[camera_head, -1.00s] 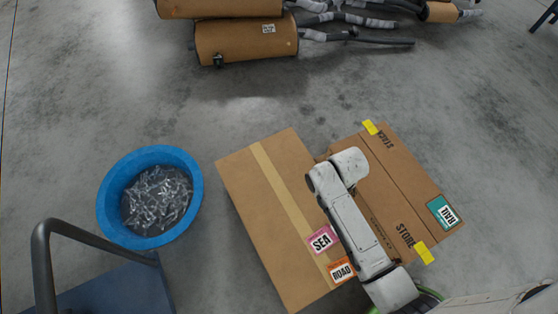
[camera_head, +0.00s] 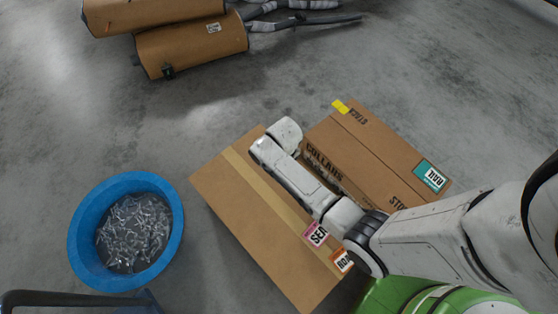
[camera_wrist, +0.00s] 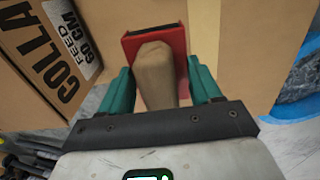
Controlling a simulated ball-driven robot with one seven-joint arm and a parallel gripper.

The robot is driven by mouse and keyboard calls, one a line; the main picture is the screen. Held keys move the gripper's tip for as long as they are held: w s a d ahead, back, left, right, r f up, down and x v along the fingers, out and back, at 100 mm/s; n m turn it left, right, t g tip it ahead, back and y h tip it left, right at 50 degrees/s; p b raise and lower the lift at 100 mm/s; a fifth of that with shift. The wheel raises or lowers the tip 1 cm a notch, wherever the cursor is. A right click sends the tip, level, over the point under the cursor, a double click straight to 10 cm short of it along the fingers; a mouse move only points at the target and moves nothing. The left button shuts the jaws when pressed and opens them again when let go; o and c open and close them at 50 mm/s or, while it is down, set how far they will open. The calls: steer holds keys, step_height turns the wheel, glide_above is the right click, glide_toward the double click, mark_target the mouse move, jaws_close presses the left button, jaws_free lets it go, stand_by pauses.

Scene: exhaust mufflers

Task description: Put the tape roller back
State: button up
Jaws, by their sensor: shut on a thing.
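The tape roller (camera_wrist: 175,42) shows in the wrist view, with a red body, a dark edge and a tan, rounded part. My gripper (camera_wrist: 160,78) has its teal fingers on either side of the tan part and is shut on the tape roller. The roller is in front of a plain cardboard face; I cannot tell whether it touches it. In the head view my arm reaches over the left cardboard box (camera_head: 235,200), near its far right edge. The fingers and the roller are hidden there.
A second box (camera_head: 385,145) marked COLLARS stands close on the right. A blue tub (camera_head: 76,235) of small metal parts is on the floor at left. Brown mufflers (camera_head: 195,45) lie at the back. Grey floor is clear between them and the boxes.

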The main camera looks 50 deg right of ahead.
steer(key=shift+w+f, duration=0.6)
steer(key=shift+f, duration=0.1)
steer(key=shift+w+f+b, duration=0.15)
steer(key=shift+f+b, duration=0.35)
steer(key=shift+f, duration=0.4)
steer(key=shift+w+f+b, duration=0.1)
steer(key=shift+f+b, duration=0.4)
steer(key=shift+f, duration=0.4)
steer(key=shift+f, duration=0.2)
steer(key=o, duration=1.2)
steer(key=shift+r, duration=0.1)
